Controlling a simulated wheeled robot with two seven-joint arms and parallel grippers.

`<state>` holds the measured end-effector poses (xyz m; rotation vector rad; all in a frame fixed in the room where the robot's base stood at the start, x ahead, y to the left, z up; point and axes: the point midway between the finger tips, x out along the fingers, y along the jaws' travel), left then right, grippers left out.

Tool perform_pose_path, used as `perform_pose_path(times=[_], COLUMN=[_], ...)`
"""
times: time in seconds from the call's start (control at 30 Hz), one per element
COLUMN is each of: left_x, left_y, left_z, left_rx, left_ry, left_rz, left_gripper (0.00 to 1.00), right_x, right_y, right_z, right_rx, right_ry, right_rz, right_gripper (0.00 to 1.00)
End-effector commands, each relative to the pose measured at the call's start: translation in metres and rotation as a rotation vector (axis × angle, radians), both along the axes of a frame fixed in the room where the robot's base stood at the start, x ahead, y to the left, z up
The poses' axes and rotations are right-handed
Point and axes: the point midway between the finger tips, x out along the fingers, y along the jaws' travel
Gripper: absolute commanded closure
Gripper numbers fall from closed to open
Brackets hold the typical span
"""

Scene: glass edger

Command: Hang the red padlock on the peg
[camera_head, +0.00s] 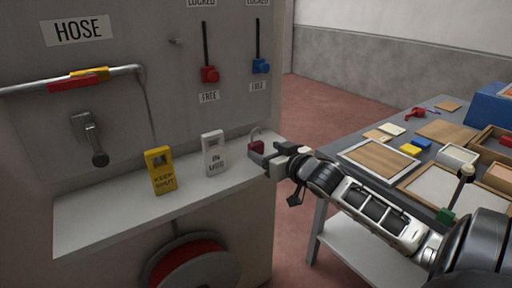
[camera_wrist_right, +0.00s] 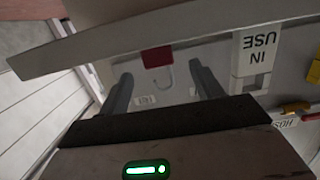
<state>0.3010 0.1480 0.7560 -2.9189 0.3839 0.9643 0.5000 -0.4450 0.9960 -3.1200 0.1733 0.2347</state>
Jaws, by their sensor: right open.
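The red padlock (camera_head: 256,147) stands at the right end of the grey shelf (camera_head: 110,213), its metal shackle up. A small metal peg (camera_head: 175,41) sticks out of the panel, higher and to the left of the padlock. My right gripper (camera_head: 274,158) is at the shelf's right end, close to the padlock. In the right wrist view, which is turned upside down, the padlock (camera_wrist_right: 157,57) shows ahead, between the two spread fingers of the open gripper (camera_wrist_right: 162,75). I cannot tell whether they touch it. My left gripper is not in view.
A yellow tag block (camera_head: 160,171) and a white "IN USE" block (camera_head: 213,153) stand left of the padlock. A red lever (camera_head: 209,74) and a blue lever (camera_head: 261,66) are above. A cluttered table (camera_head: 345,195) is at the right.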

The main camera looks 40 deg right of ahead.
Motion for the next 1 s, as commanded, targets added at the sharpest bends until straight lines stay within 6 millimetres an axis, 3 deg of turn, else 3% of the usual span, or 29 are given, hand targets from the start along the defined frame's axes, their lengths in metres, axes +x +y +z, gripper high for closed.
perform_pose_path(times=[0.2,0.53,0.7,0.73,1.0], left_x=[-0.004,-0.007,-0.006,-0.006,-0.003], left_y=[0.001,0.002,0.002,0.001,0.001], left_z=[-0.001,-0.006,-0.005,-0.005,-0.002], left_rx=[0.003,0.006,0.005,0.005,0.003], left_ry=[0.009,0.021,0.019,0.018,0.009], left_rz=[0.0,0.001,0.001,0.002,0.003], left_gripper=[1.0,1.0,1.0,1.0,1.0], right_x=[0.029,0.034,0.034,0.034,0.034], right_y=[-0.006,-0.006,-0.006,-0.006,-0.006], right_z=[-0.001,-0.003,-0.003,-0.003,-0.002], right_rx=[0.001,0.0,0.0,0.0,0.0], right_ry=[-0.002,0.0,0.0,0.0,-0.002], right_rz=[-0.001,0.0,0.0,0.0,0.0], right_gripper=[0.35,0.35,0.82,0.85,0.85])
